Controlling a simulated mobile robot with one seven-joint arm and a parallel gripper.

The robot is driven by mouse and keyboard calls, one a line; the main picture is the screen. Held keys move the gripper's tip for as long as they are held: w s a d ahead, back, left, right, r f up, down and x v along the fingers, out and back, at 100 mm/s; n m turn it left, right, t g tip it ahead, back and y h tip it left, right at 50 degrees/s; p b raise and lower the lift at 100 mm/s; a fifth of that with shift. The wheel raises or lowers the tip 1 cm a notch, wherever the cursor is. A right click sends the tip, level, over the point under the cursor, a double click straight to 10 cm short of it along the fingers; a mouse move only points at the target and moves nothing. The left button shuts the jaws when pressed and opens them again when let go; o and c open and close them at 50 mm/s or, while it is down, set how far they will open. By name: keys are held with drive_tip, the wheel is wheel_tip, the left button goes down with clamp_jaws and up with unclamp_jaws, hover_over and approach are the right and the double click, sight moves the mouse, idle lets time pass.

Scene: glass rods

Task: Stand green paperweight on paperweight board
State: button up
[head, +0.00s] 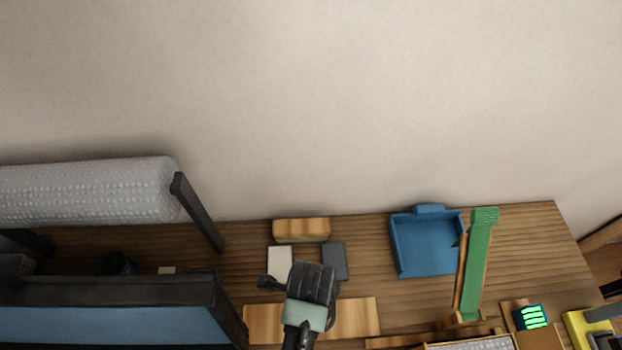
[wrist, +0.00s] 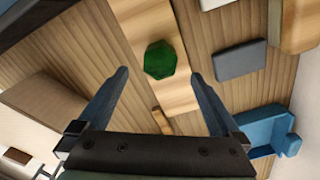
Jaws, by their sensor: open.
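The green paperweight (wrist: 160,59) is a dark green faceted piece, seen in the wrist view on the pale wooden board (wrist: 182,97), which I take to be the paperweight board. The board also shows in the head view (head: 358,317), partly behind my arm. My gripper (wrist: 158,75) is open and empty. Its two fingers lie left and right of the paperweight in the picture, with clear gaps to it. In the head view my gripper (head: 312,280) hangs over the board and hides the paperweight.
A white pad (head: 279,262), a dark grey pad (head: 334,262) and a wooden block (head: 301,230) lie behind the board. A blue tray (head: 427,247) and a green strip (head: 477,270) stand to the right. A bubble-wrap roll (head: 85,190) is at left.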

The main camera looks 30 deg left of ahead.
drive_tip(key=w+d+r+n+t+y, duration=0.1)
drive_tip(key=w+r+n+t, duration=0.25)
drive_tip(key=w+r, duration=0.65)
drive_tip(key=w+r+n+t, duration=0.2)
drive_tip(key=w+r+t, duration=0.3)
drive_tip(key=r, duration=0.9)
drive_tip(key=w+d+r+n+t+y, duration=0.1)
drive_tip(key=w+r+n+t, duration=0.2)
drive_tip(key=w+r+t, duration=0.7)
drive_tip(key=s+d+r+n, duration=0.1)
drive_tip(key=d+r+n, duration=0.1)
drive_tip(key=r, duration=0.8)
drive_tip(key=s+d+r+n, duration=0.1)
drive_tip(key=r, duration=0.9)
drive_tip(key=s+d+r+n+t+h, duration=0.1)
drive_tip(key=s+r+t, duration=0.3)
drive_tip(key=r, duration=0.6)
drive_tip(key=s+d+r+n+t+h, duration=0.1)
drive_tip(key=s+d+r+n+t, duration=0.2)
drive_tip(key=s+r, duration=0.5)
drive_tip(key=shift+d+r+n+t, duration=0.3)
drive_tip(key=shift+r+n+t, duration=0.25)
drive_tip(key=shift+r+t, duration=0.4)
